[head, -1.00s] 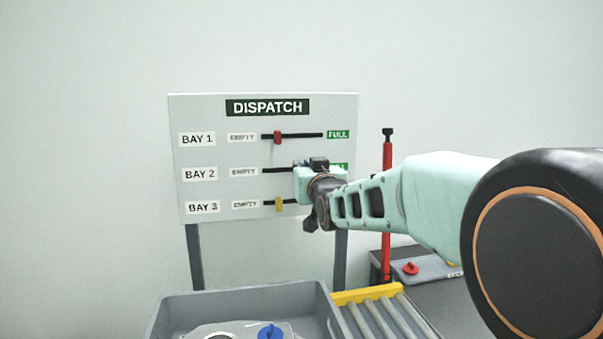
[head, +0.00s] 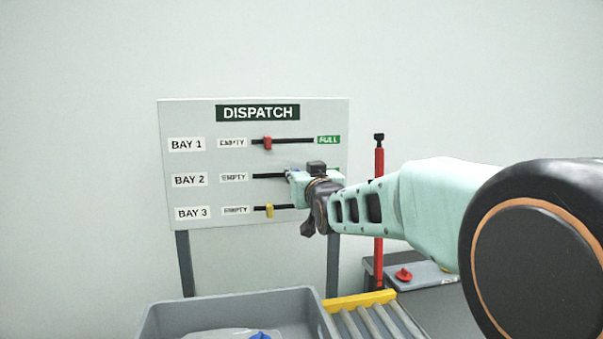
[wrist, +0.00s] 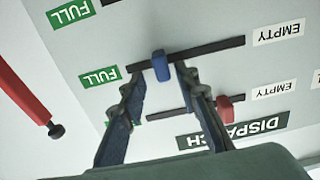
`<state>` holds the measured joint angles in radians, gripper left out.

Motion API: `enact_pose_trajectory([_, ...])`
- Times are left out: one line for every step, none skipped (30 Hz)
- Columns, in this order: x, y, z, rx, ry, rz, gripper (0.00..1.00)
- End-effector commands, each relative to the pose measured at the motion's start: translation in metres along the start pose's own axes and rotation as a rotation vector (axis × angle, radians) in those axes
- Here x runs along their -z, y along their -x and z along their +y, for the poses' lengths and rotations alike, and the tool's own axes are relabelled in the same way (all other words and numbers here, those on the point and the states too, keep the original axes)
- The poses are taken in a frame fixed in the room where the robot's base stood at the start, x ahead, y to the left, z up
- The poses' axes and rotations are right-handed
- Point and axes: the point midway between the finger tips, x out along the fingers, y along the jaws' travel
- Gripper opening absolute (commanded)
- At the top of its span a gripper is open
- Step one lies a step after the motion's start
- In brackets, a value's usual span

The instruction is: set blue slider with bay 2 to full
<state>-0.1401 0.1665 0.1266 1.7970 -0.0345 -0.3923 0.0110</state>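The blue slider (wrist: 161,66) stands on the bay 2 slot (wrist: 212,48), nearer the FULL end than the EMPTY end in the upside-down wrist view. A stretch of bare slot shows between it and the green FULL label (wrist: 100,77). My gripper (wrist: 159,72) is open, with one dark finger on each side of the slider and gaps showing beside it. I cannot tell whether either finger touches it. In the head view my gripper (head: 290,178) is at the bay 2 row of the dispatch board (head: 190,112) and hides the slider.
The red slider (head: 267,143) of bay 1 and the yellow slider (head: 270,210) of bay 3 sit nearer their EMPTY ends. A red post (head: 379,200) stands right of the board. A grey bin (head: 170,312) and a roller track (head: 372,318) lie in front.

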Motion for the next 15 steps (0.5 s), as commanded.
enact_pose_trajectory([0.000,0.001,0.000,0.001,0.000,0.000,0.29])
enact_pose_trajectory([0.000,0.002,0.000,0.001,0.000,0.000,0.29])
enact_pose_trajectory([0.000,0.005,0.000,0.001,0.000,-0.001,0.29])
enact_pose_trajectory([0.000,0.007,0.000,0.000,0.000,-0.001,0.29])
enact_pose_trajectory([0.001,0.010,0.000,0.000,0.001,0.000,0.29])
enact_pose_trajectory([0.001,0.015,0.000,0.000,0.001,0.000,0.29])
enact_pose_trajectory([0.001,0.019,0.000,0.000,0.001,0.000,0.29])
enact_pose_trajectory([0.001,0.024,0.000,0.000,0.001,0.001,0.29])
enact_pose_trajectory([0.001,0.030,0.000,-0.001,0.000,0.001,0.29])
enact_pose_trajectory([0.001,0.035,0.000,-0.001,0.000,0.002,0.29])
enact_pose_trajectory([0.001,0.040,0.000,-0.001,0.000,0.002,0.29])
enact_pose_trajectory([0.001,0.045,0.000,-0.001,0.001,0.002,0.29])
enact_pose_trajectory([0.001,0.050,0.000,-0.001,0.002,0.002,0.29])
enact_pose_trajectory([0.001,0.053,0.000,-0.001,0.002,0.001,0.29])
enact_pose_trajectory([0.001,0.058,0.000,-0.001,0.002,0.001,0.29])
